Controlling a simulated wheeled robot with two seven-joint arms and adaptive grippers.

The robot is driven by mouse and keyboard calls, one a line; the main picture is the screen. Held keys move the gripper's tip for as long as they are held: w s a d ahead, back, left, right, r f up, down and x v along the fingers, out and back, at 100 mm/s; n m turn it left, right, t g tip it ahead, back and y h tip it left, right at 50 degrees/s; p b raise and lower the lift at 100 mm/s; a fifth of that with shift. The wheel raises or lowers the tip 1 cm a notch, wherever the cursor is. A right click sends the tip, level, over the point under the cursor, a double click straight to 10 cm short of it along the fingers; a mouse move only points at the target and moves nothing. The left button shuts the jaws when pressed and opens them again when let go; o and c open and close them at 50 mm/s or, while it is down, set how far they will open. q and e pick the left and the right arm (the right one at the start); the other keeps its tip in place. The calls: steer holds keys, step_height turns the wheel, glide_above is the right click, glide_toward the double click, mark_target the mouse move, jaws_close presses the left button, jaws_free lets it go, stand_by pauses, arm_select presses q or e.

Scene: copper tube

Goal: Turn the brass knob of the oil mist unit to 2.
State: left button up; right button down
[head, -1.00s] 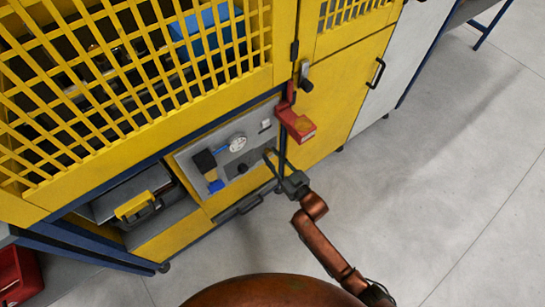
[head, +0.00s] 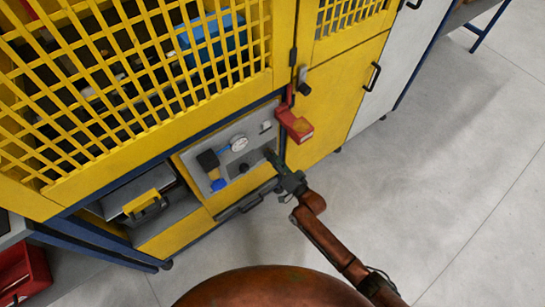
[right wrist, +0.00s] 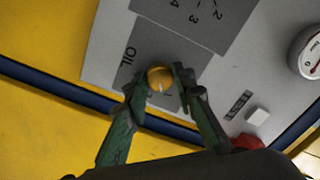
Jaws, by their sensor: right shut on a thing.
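The brass knob (right wrist: 160,77) sits on a dark label plate marked OIL (right wrist: 129,56) on the grey panel. A small pale mark shows on its lower part in the right wrist view. The figures 2, 3 and 4 show on a dark plate (right wrist: 205,20) above it. My right gripper (right wrist: 157,82) is shut on the knob, one green finger on either side. In the head view my right gripper (head: 270,154) reaches the panel's right part and hides the knob. My left gripper is not in view.
A red box (head: 297,126) juts out just above and right of my right gripper. Yellow cabinet doors surround the panel. The grey floor at right is clear.

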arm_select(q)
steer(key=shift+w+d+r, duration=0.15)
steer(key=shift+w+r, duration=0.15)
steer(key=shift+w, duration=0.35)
arm_select(e)
steer(key=m, duration=0.5)
steer(key=shift+m, duration=0.3)
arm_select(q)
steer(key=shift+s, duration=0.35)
arm_select(e)
steer(key=c, duration=1.6)
jaws_free()
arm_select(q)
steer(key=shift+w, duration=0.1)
